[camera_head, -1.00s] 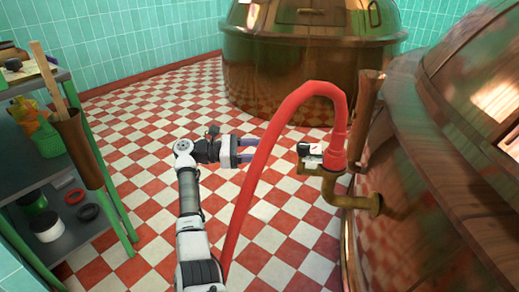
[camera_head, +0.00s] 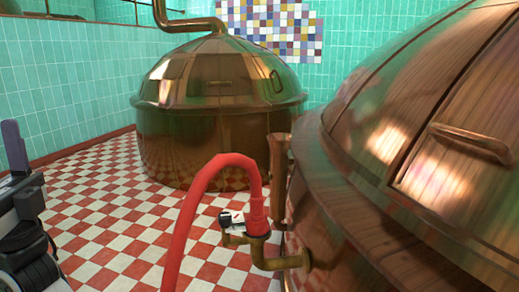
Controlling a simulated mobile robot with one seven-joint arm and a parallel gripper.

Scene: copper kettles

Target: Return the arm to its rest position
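My gripper (camera_head: 14,146) shows only in part at the left edge of the view, raised, with one grey-purple finger pointing up. Its other finger is out of frame or hidden, so its opening cannot be judged. No held object shows in the visible part. Below it are black and white parts of my arm (camera_head: 30,240). The rest of the arm is cut off by the frame.
A copper kettle (camera_head: 220,140) stands at the back; another (camera_head: 400,180) fills the right side. A red hose (camera_head: 190,205) arches up to a brass pipe (camera_head: 275,262) with a black-and-white valve handle (camera_head: 230,219). Checkered floor (camera_head: 110,225) lies clear between arm and hose.

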